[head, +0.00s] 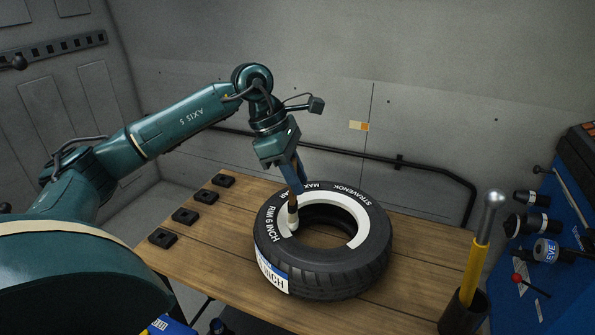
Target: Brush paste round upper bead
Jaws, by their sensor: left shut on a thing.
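A black tyre (350,275) with white lettering lies flat on the wooden bench (410,300), its upper bead facing up. A white band of what looks like paste (352,205) runs along the bead from the left, round the back, to the right front. The front part of the bead is dark and bare. My left gripper (293,183) is shut on a brush (293,214), held nearly upright over the left side of the tyre. The brush's lower end is at the left of the bead, by the white band; exact contact is hard to tell. My right gripper is out of view.
Several black blocks (184,216) line the bench's left edge. A yellow-handled hammer (477,255) stands in a dark holder (463,314) at the right front. A blue tool panel (560,220) is at far right. Bare bench lies left of the tyre.

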